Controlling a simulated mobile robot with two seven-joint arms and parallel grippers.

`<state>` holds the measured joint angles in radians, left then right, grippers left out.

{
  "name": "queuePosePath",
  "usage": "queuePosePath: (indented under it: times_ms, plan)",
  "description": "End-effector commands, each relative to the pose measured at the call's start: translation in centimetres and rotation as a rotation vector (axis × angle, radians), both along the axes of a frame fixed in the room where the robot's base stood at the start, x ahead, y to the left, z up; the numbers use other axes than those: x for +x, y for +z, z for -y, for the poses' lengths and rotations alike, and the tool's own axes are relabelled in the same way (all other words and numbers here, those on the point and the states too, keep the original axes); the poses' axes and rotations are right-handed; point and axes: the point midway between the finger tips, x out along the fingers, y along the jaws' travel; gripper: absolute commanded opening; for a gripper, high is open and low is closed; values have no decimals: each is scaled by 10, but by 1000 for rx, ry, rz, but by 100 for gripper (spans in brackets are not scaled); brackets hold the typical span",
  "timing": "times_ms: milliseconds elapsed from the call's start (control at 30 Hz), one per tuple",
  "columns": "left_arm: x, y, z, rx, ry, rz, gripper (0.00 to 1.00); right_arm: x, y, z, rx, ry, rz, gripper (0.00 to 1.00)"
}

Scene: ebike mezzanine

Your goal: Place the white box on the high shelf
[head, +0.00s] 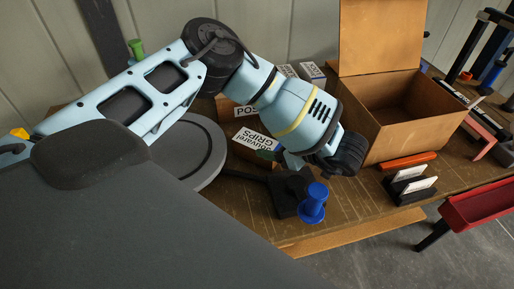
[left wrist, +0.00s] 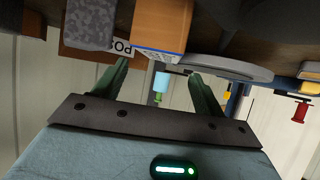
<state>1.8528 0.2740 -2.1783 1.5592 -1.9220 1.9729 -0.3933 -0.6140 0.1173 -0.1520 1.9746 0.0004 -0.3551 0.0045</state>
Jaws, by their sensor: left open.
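My left gripper (head: 275,158) is low over the workbench beside the cardboard box labelled GRIPS (head: 246,152), its fingers mostly hidden by my wrist. In the left wrist view its two dark green fingers (left wrist: 158,68) are apart, with nothing held between them. A small pale box (head: 312,73) stands at the back of the bench, partly behind my arm; I cannot tell whether it is the white box. No high shelf can be made out. My right gripper is not in view.
A large open cardboard box (head: 402,125) stands right of my wrist. A blue spool-shaped part (head: 313,205) is near the bench's front edge. A grey round disc (head: 207,160) lies under my arm. A red tray (head: 482,206) is at the right.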

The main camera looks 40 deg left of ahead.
Motion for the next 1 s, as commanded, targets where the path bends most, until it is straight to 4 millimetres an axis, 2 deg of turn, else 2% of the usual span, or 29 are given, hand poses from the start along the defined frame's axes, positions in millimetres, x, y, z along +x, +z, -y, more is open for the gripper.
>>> queuePosePath:
  times_ms: [400,667,1000]
  plan:
    - [5,-22,-41,1,2,0,71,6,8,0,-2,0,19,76]
    - [5,-25,-44,1,1,0,71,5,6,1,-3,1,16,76]
    - [5,-26,-44,0,0,-1,28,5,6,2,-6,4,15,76]
